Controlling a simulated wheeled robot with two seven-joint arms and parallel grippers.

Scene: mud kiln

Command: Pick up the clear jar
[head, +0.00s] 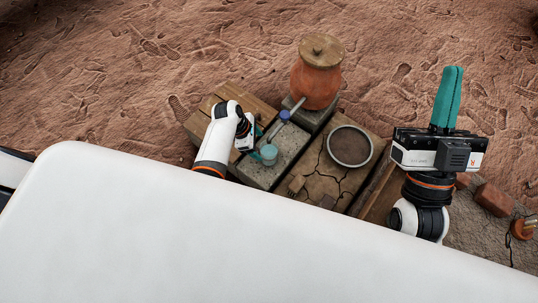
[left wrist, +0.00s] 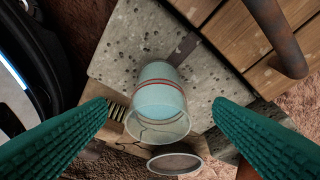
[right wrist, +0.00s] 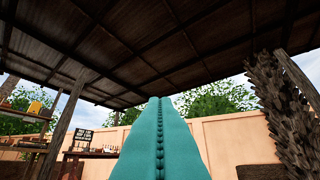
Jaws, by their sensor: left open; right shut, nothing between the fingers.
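The clear jar (head: 269,155) stands on a grey, pitted stone block (head: 288,144) in the head view, its round top pale teal. In the left wrist view the clear jar (left wrist: 161,98) looks see-through and bluish, with a red line around it. My left gripper (head: 258,143) is open beside the jar. In the left wrist view its two teal fingers are spread to either side of the jar, with gaps visible between them and it. My right gripper (head: 452,72) is shut and empty, pointing up at the right, away from the jar.
A blue-topped item (head: 284,116) and a rod stand behind the jar. A lidded clay pot (head: 316,84) is at the back. A round dark pan (head: 350,147) lies on cracked clay to the right. Bricks (head: 493,200) lie at far right.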

